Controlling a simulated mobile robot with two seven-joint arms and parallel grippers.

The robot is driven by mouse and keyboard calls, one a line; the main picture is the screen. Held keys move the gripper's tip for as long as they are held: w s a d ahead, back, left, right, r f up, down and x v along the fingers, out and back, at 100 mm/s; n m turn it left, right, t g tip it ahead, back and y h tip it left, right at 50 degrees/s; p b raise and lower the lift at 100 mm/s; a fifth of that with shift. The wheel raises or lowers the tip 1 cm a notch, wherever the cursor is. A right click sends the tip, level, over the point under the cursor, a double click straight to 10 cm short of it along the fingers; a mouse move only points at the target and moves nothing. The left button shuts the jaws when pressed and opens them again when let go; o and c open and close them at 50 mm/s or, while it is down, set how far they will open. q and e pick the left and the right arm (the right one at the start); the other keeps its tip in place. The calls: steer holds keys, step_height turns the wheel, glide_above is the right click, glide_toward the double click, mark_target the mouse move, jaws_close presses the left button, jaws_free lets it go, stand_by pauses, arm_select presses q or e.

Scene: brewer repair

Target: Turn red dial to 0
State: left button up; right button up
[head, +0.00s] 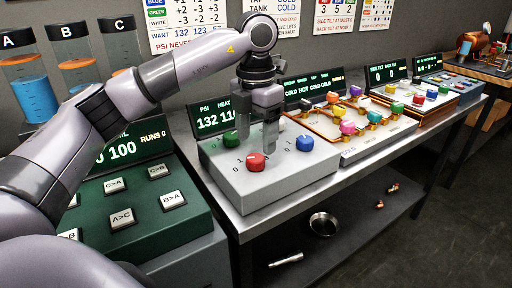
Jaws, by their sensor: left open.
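The red dial (256,162) sits at the front of a grey box (275,185) with small numbers printed around its dials. A green dial (230,139) is behind it on the left and a blue dial (304,143) is to the right. My left gripper (256,138) points down over the box, just behind and above the red dial. Its fingers are apart and nothing shows between them. I cannot tell whether a finger touches the red dial. The box's screen (215,117) reads PSI 132 and a partly hidden HEAT value. My right gripper does not show.
A green panel (135,205) with labelled buttons stands to the left. A station with coloured valves (348,128) stands close on the right, with more stations beyond. A pan (323,224) lies on the lower shelf. The bench front edge is clear.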

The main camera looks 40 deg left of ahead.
mark_target(256, 157)
arm_select(q)
steer(key=shift+r, duration=1.55)
steer(key=shift+s, duration=0.1)
